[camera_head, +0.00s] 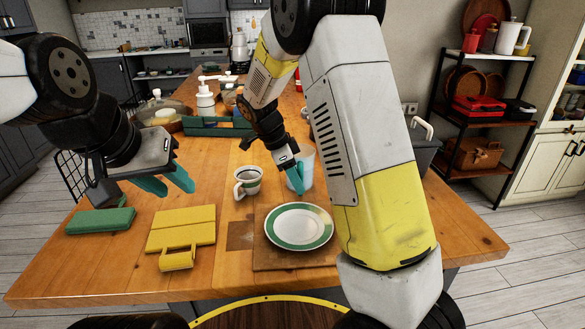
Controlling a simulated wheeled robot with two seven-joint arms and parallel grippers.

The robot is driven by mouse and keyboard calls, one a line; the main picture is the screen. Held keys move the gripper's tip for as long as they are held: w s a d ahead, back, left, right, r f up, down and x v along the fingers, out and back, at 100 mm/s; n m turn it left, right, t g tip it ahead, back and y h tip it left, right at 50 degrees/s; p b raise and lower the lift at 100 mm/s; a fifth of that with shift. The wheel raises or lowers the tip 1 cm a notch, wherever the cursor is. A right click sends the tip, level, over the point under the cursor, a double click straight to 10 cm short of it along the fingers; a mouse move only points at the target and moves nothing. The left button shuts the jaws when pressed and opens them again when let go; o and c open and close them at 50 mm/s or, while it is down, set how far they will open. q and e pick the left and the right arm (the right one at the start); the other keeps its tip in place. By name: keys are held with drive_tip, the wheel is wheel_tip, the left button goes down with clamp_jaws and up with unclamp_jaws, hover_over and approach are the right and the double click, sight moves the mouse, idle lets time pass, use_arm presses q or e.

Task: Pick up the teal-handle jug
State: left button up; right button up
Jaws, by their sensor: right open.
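A pale, whitish vessel (308,164), possibly the jug, stands on the wooden island just behind my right gripper (296,179). My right gripper points down with its teal fingers in front of this vessel and hides part of it. No teal handle can be told apart from the teal fingers, and I cannot tell whether they touch the vessel. My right gripper is open. My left gripper (167,182) hangs above the left part of the island, with its two teal fingers apart and nothing between them.
A white mug (248,188) stands left of the vessel. A green-rimmed plate (298,227) lies on a board in front. A yellow case (182,228) and a green case (99,221) lie at left. A teal crate (212,130) and pump bottle (205,103) stand further back.

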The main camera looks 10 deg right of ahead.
drive_tip(key=shift+x, duration=0.85)
drive_tip(key=shift+c, duration=0.3)
clamp_jaws()
drive_tip(key=shift+w+r, duration=0.1)
idle(0.4)
